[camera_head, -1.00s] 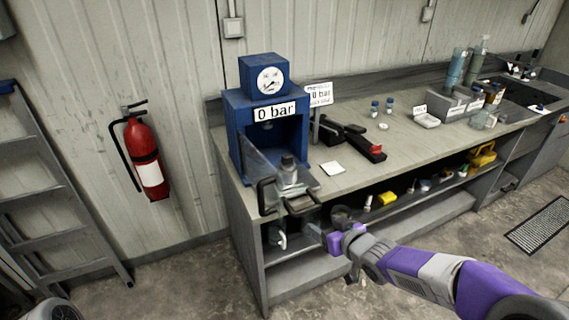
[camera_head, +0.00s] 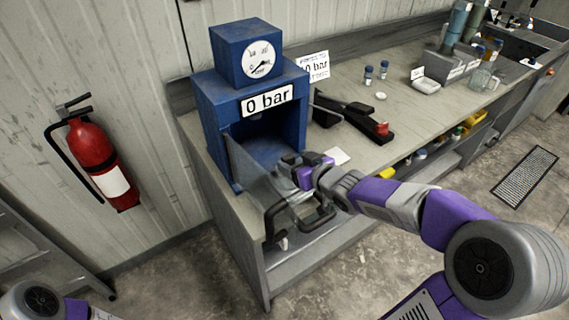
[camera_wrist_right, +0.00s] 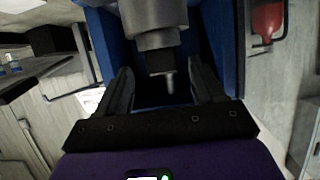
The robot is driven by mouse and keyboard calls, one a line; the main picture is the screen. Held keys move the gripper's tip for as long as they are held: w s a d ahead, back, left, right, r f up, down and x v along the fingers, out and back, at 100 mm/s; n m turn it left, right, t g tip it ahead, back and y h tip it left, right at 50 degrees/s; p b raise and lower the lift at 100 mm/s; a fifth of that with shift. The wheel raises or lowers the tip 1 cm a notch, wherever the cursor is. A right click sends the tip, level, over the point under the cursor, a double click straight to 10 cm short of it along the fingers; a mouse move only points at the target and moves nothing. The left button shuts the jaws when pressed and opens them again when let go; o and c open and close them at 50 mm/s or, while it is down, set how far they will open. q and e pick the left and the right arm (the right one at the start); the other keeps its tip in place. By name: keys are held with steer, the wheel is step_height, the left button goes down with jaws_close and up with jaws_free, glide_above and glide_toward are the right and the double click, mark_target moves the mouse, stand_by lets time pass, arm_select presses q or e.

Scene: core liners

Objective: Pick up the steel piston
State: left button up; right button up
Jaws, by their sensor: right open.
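The steel piston (camera_wrist_right: 153,18) is a grey metal cylinder with a dark narrower end, at the top middle of the right wrist view. In the head view it is largely hidden by my right gripper. My right gripper (camera_head: 292,166) is at the open front of the blue press (camera_head: 212,105), beside the clear door. In the right wrist view its two dark fingers (camera_wrist_right: 160,82) are apart, and the piston's dark end shows between and beyond their tips. I cannot tell whether they touch it. My left gripper is not in view.
The press gauge box (camera_head: 241,58) sits above a "0 bar" sign. The clear door with its dark handle (camera_head: 318,212) stands open near my right gripper. A fire extinguisher (camera_head: 97,160) hangs left.

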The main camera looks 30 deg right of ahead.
mark_target(285, 156)
steer(key=b+x, duration=0.2)
steer(key=x, duration=0.2)
steer(key=shift+w+a+f, duration=0.15)
steer(key=shift+w+a, duration=0.05)
steer(key=shift+w, duration=0.45)
steer(key=shift+c, duration=0.3)
jaws_close()
